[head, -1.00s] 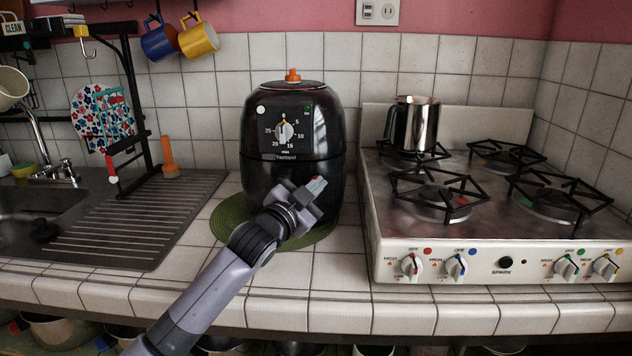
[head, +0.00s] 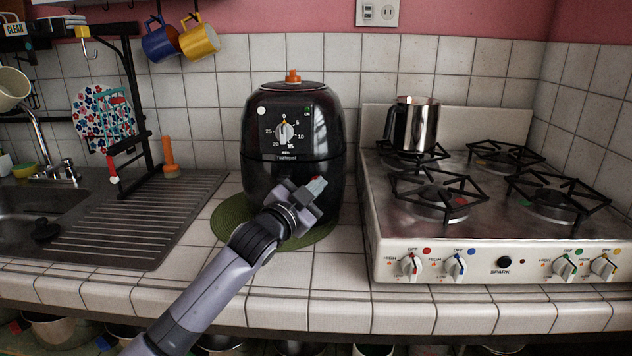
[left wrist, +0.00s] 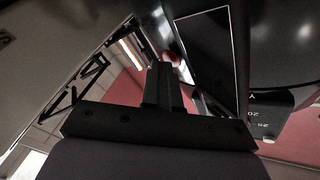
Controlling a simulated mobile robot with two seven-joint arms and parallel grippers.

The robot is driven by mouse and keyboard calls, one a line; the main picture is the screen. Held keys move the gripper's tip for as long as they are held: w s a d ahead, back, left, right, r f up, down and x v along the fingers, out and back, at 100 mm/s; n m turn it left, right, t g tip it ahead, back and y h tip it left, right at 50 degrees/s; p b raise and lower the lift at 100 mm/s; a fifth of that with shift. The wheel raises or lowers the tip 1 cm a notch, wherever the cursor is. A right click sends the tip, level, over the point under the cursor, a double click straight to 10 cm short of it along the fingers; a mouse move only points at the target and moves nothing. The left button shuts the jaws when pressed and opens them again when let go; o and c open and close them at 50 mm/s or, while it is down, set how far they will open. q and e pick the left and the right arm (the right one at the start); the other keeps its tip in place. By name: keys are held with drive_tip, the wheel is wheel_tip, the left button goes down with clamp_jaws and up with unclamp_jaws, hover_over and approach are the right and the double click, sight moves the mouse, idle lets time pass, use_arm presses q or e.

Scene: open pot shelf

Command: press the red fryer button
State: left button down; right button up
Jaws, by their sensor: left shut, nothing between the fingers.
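The black air fryer (head: 292,125) stands on the counter, with a white timer dial on its front and an orange knob on top. A small red part (head: 319,179), apparently the red button, shows low on its front at my left gripper (head: 305,196). In the left wrist view a red round shape (left wrist: 172,57) lies just beyond the tips of my left gripper (left wrist: 163,68). The fingers are shut with nothing between them. Whether they touch the red part I cannot tell. The gripper hides part of the fryer's lower front. My right gripper is out of view.
The fryer stands on a round green mat (head: 230,222). A stove (head: 480,258) with a metal pitcher (head: 416,124) is to the right. A sink drainboard (head: 140,215) and black rack are to the left. Mugs hang above left. The counter's front edge is clear.

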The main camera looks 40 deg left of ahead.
use_arm(q)
drive_tip(key=shift+a+r, duration=0.15)
drive_tip(key=shift+r, duration=0.15)
drive_tip(key=shift+s+f, duration=0.1)
drive_tip(key=shift+s+d+f, duration=0.15)
drive_tip(key=shift+s+d, duration=0.15)
drive_tip(key=shift+d, duration=0.1)
drive_tip(key=s+d+p, duration=0.1)
drive_tip(key=s, duration=0.1)
drive_tip(key=s+d+p, duration=0.1)
drive_tip(key=s+d, duration=0.1)
drive_tip(key=shift+d+f, duration=0.1)
drive_tip(key=shift+d, duration=0.1)
idle(0.8)
